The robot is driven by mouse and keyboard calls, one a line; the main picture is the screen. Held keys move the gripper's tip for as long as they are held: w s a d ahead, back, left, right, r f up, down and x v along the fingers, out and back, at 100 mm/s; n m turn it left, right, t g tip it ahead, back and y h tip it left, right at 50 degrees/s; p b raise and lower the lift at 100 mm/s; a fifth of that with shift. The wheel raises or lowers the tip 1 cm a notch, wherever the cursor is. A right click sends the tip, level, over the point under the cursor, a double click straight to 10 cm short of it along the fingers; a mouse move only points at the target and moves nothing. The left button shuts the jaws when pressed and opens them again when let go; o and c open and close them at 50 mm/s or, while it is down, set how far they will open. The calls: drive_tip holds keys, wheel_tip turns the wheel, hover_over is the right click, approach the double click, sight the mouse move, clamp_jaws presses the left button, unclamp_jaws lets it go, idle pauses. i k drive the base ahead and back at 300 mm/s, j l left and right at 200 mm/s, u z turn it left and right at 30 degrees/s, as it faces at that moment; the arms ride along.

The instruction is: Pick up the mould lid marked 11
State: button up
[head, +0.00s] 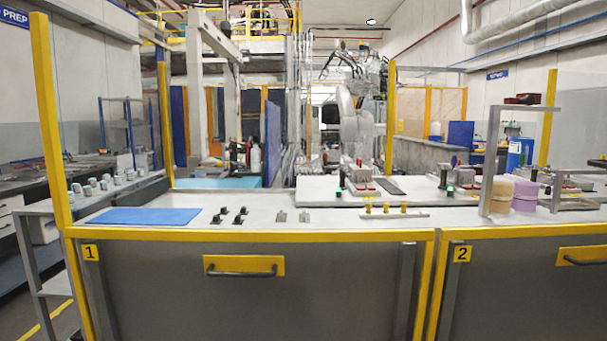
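I cannot pick out a mould lid marked 11; no 11 is readable on any object in the head view. Several small grey cylindrical pieces (104,183) stand in a row on the narrow shelf at the left; any marks on them are too small to read. A tan round container (497,194) and a purple round container (525,196) stand side by side on the right bench, partly behind a grey frame. My gripper is not in view.
A long bench (330,220) with yellow edging spans the front, its panels marked 1 and 2. It bears a blue mat (145,216), several black pieces (240,211), two grey clips (304,216) and a strip with yellow pegs (386,208). A grey frame (490,150) rises at the right.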

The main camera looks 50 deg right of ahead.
sight(362, 169)
drive_tip(key=z, duration=1.35)
drive_tip(key=k+j+u, duration=0.25)
drive_tip(key=j, duration=0.15)
drive_tip(key=i+l, duration=0.05)
drive_tip(key=i, duration=0.05)
